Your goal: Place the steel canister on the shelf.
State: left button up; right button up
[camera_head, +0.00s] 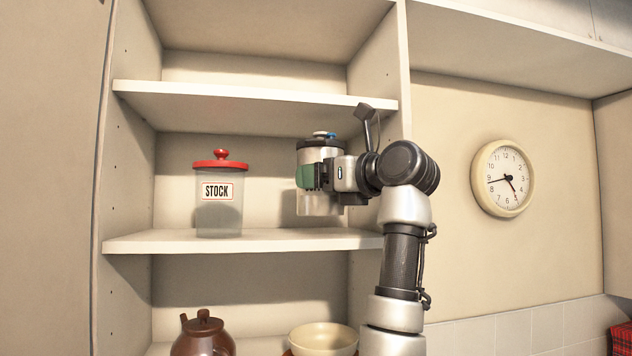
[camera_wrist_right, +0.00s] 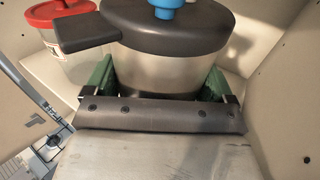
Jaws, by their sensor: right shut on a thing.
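The steel canister (camera_head: 318,204) has a dark lid with a blue knob. My right gripper (camera_head: 312,177) is shut on its body, with the canister upright, in front of or over the right part of the middle shelf (camera_head: 270,240). Its base appears slightly above the shelf's front edge; I cannot tell whether it touches. In the right wrist view the canister (camera_wrist_right: 170,68) sits between the two green finger pads of the gripper (camera_wrist_right: 163,80). The lower part is hidden by the gripper there. My left gripper is not in view.
A clear STOCK jar (camera_head: 219,212) with a red lid stands left on the same shelf, with a gap between it and the canister. The upper shelf (camera_head: 250,95) is close above. A brown teapot (camera_head: 203,336) and cream bowl (camera_head: 323,339) are below. A clock (camera_head: 503,178) hangs right.

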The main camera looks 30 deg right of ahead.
aim_at(319, 196)
jog(key=shift+w+a+r, duration=0.2)
jog(key=shift+w+r, duration=0.1)
jog(key=shift+w, duration=0.2)
jog(key=shift+w+f+p, duration=0.2)
jog(key=shift+w+p, duration=0.1)
jog(key=shift+p, duration=0.05)
notch_tip(319, 196, down, 2)
jog(key=shift+a+f+p, duration=0.1)
jog(key=shift+f+p, duration=0.1)
jog(key=shift+p, duration=0.5)
jog(key=shift+f, duration=0.5)
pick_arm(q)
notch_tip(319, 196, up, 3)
